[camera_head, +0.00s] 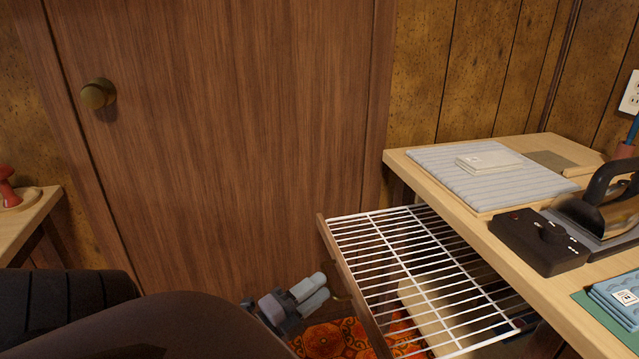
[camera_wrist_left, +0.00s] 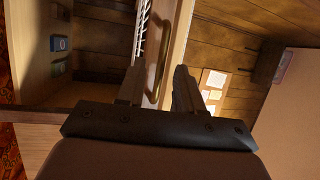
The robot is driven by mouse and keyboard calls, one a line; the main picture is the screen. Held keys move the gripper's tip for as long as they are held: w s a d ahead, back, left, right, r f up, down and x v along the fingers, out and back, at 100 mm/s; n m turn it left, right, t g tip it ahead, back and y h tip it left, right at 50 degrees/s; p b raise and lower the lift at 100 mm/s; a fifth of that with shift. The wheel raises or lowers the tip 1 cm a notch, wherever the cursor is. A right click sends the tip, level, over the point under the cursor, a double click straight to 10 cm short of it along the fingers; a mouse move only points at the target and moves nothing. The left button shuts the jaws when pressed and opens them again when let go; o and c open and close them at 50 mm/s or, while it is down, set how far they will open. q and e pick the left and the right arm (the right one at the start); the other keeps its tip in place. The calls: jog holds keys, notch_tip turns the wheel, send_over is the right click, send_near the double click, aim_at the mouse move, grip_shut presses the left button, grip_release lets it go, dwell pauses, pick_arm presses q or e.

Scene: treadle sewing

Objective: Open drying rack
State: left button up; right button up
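The drying rack (camera_head: 430,268) is a white wire grid with a wooden front strip (camera_head: 352,285). It sticks out from under the wooden table, well pulled out to the left. A brass handle (camera_wrist_left: 157,60) is on its front; in the head view it is partly hidden by my gripper. My left gripper (camera_head: 315,287) is beside the front strip, at the handle. In the left wrist view its two fingers (camera_wrist_left: 160,85) are apart, with the handle's near end between them and no clear grip on it. My right gripper is in neither view.
The table (camera_head: 485,222) carries a striped pad (camera_head: 475,188), a black control box (camera_head: 540,240), an iron (camera_head: 605,200) and folded blue cloth (camera_head: 618,300). A brown door (camera_head: 220,130) stands behind. An orange patterned rug (camera_head: 335,340) lies below. The floor left of the rack looks free.

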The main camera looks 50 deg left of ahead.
pick_arm(q)
jog(key=shift+s+f, duration=0.25)
jog(key=shift+s, duration=1.2)
jog(key=shift+s+f, duration=0.2)
jog(key=shift+s, duration=1.25)
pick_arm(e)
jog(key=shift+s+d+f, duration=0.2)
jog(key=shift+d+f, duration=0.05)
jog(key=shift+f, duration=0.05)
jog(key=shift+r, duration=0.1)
